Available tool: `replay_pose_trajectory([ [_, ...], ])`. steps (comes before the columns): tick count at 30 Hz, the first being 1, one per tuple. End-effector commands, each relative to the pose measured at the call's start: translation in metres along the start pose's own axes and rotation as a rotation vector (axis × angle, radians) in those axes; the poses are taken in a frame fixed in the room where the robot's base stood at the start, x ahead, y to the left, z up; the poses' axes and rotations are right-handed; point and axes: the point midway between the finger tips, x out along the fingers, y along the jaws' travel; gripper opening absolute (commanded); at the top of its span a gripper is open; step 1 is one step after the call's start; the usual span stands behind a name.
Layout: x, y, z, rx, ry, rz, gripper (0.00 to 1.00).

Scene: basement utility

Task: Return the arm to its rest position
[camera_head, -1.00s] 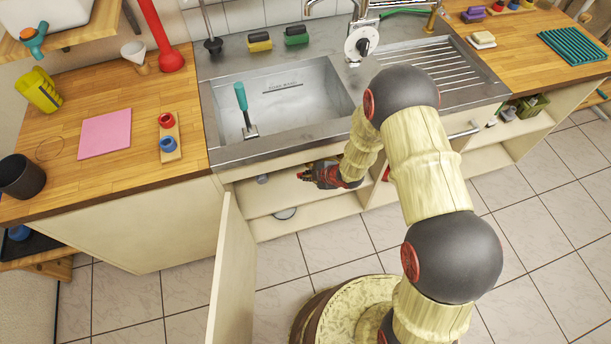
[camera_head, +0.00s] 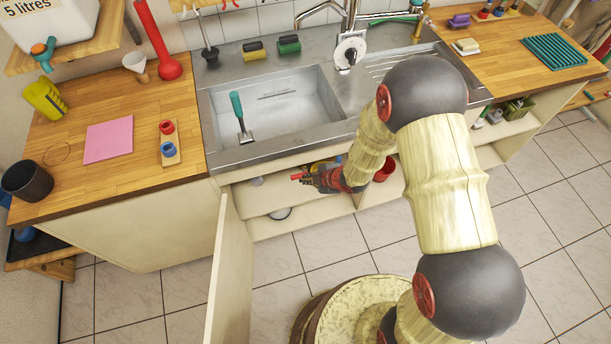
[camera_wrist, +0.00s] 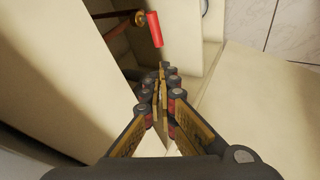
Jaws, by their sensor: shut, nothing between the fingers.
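My arm reaches forward and down from the right, bent at the elbow. My gripper (camera_head: 302,178) is at the open front of the cabinet under the sink (camera_head: 285,110), pointing left. The wrist view shows its fingers (camera_wrist: 163,78) closed together with nothing between them. A red cylinder (camera_wrist: 155,30) shows beyond the fingertips, apart from them in the picture. My arm hides part of the cabinet opening and the counter's front edge.
The cabinet door (camera_head: 230,270) stands open to the left of my gripper. A red container (camera_head: 385,168) is in the cabinet beside my wrist. The counter edge lies above the gripper. The tiled floor (camera_head: 320,245) in front is partly clear.

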Motion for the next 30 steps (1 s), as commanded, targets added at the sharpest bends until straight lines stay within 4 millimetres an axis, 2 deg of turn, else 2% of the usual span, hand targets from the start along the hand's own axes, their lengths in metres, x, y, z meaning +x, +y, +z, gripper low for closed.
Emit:
replay_pose_trajectory([
  [4,-0.009,0.000,-0.003,0.001,0.000,0.000,0.00],
  [14,-0.010,-0.002,-0.002,0.021,-0.003,-0.003,0.00],
  [17,-0.011,-0.015,0.014,0.096,-0.064,-0.048,0.00],
  [20,-0.020,-0.048,0.042,0.237,-0.190,-0.129,0.00],
  [22,-0.036,-0.066,0.062,0.355,-0.298,-0.177,0.00],
  [26,-0.087,-0.068,0.083,0.578,-0.487,-0.196,0.00],
  [29,-0.142,-0.058,0.087,0.770,-0.616,-0.173,0.00],
  [30,-0.166,-0.053,0.085,0.852,-0.661,-0.158,0.00],
])
